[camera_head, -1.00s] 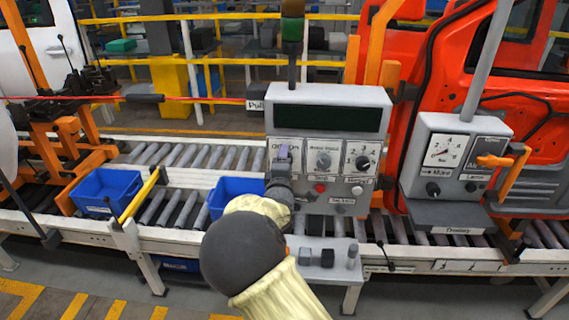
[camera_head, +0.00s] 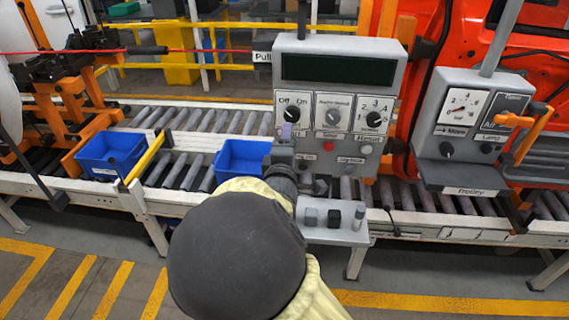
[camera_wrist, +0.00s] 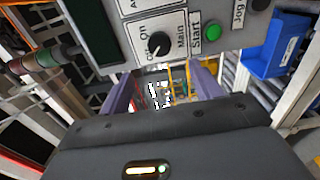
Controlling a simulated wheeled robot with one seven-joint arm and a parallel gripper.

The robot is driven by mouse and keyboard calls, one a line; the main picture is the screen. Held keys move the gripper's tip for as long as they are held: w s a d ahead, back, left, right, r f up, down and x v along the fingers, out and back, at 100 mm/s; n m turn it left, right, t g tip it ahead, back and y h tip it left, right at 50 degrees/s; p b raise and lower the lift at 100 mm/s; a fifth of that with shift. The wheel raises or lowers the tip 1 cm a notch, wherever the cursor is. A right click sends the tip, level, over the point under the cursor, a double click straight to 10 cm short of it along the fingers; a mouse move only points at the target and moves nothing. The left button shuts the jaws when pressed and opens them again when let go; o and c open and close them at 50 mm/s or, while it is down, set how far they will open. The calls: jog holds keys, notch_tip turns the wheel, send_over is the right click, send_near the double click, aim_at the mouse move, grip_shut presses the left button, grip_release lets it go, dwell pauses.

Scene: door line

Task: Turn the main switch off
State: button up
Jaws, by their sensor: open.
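The main switch (camera_head: 291,112) is a black round knob under "Off" and "On" labels, on the left plate of the grey control panel (camera_head: 345,50). In the wrist view the knob (camera_wrist: 158,43) shows just beyond the jaws, near the green Start button (camera_wrist: 214,32). I cannot tell surely which label its pointer faces. My gripper (camera_head: 287,133) is just below the knob in the head view. In the wrist view its purple fingers (camera_wrist: 160,82) are spread apart with nothing between them. No contact with the knob is visible.
Two more knobs (camera_head: 374,119) sit right of the switch, with a red button (camera_head: 329,146) below. A second control box (camera_head: 470,120) stands at the right. Blue bins (camera_head: 112,153) rest on the roller conveyor. A small shelf (camera_head: 335,235) juts out below the panel.

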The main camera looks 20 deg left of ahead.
jog(key=v, duration=0.5)
jog(key=shift+b, duration=0.35)
jog(key=w+d+f+m+g+h, duration=0.1)
jog(key=d+f+m+g+h, duration=0.1)
jog(key=d+f+m+g, duration=0.5)
jog(key=w+d+f+m+h, duration=0.1)
jog(key=w+d+f+m, duration=0.2)
jog(key=d, duration=0.8)
jog(key=s+d+f+m+g, duration=0.1)
jog(key=s+d+m+g, duration=0.3)
jog(key=s+d, duration=0.4)
jog(key=s+d+f+m+g+h, duration=0.1)
jog(key=s+d+f+m+g, duration=0.1)
jog(key=s+d+m, duration=0.5)
jog(key=shift+s+d+f+g, duration=0.25)
jog(key=shift+s+d+g, duration=0.65)
jog(key=shift+d, duration=0.1)
